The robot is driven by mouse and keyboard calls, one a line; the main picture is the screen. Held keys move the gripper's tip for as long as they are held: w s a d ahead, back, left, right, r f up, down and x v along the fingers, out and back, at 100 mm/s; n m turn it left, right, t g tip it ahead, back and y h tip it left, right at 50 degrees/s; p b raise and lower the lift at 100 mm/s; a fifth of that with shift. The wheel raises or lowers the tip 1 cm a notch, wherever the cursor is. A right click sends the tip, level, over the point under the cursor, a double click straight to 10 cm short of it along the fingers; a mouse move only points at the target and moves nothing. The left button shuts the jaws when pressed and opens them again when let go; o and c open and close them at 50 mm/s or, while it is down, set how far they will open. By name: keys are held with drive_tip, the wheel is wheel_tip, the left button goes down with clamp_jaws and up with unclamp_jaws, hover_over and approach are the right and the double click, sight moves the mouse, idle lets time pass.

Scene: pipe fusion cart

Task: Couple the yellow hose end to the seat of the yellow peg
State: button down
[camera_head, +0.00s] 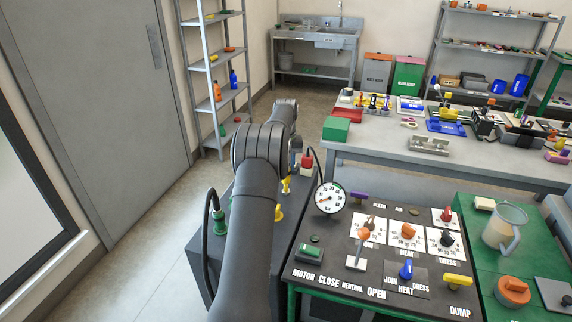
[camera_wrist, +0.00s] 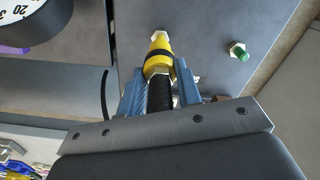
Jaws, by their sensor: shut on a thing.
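In the wrist view, my gripper (camera_wrist: 160,85) has its blue jaws closed around the yellow hose end (camera_wrist: 158,55). The hose end has a dark band and a pale metal tip. Its black hose (camera_wrist: 160,95) runs back between the jaws. The tip points at the grey panel (camera_wrist: 205,25); I cannot tell whether it touches a seat there. In the head view, two yellow fittings (camera_head: 285,185) (camera_head: 278,212) show just right of my arm, on the dark box. I cannot tell which is the peg. My arm hides my gripper there.
A green fitting (camera_wrist: 238,50) stands on the panel right of the held end. The pressure gauge (camera_head: 329,198) is close by. A red fitting (camera_head: 307,160) and a green one (camera_head: 218,215) carry black hoses. The control panel (camera_head: 335,265) holds several levers.

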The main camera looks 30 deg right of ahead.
drive_tip(key=shift+f, duration=2.15)
drive_tip(key=c, duration=0.9)
unclamp_jaws()
drive_tip(key=shift+c, duration=0.2)
wheel_tip(320, 180, up, 18)
drive_tip(key=shift+f, duration=0.25)
wheel_tip(320, 180, down, 18)
drive_tip(key=shift+r, duration=0.45)
